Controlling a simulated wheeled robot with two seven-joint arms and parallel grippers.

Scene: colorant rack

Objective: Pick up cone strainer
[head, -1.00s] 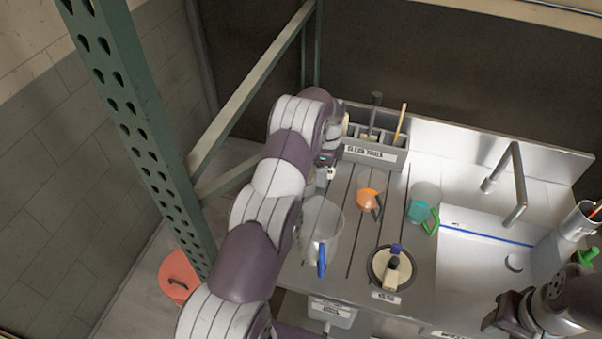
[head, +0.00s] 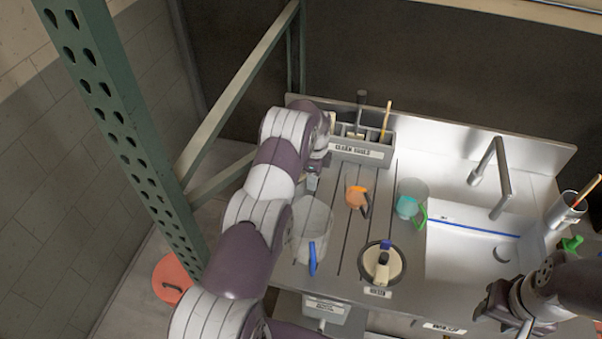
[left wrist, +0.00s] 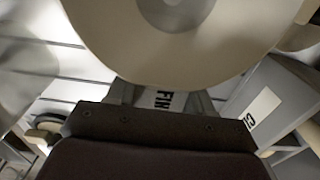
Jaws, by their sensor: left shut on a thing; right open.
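My left gripper (head: 313,182) is beside the caddy's left end, above the counter's left edge. In the left wrist view (left wrist: 160,98) its grey fingers are shut on a pale thing with a label starting "FIN", which seems to be the cone strainer (left wrist: 170,62). A large cream round surface with a grey centre fills the top of that view. In the head view my arm mostly hides what is held. My right gripper (head: 496,312) is open over the lower right.
The grey tool caddy (head: 362,150) stands at the counter's back left. A clear pitcher (head: 312,222), an orange cup (head: 357,197), a teal cup (head: 408,205) and a round holder (head: 382,264) stand on the counter. The sink (head: 470,250) is right. A green post (head: 120,130) rises left.

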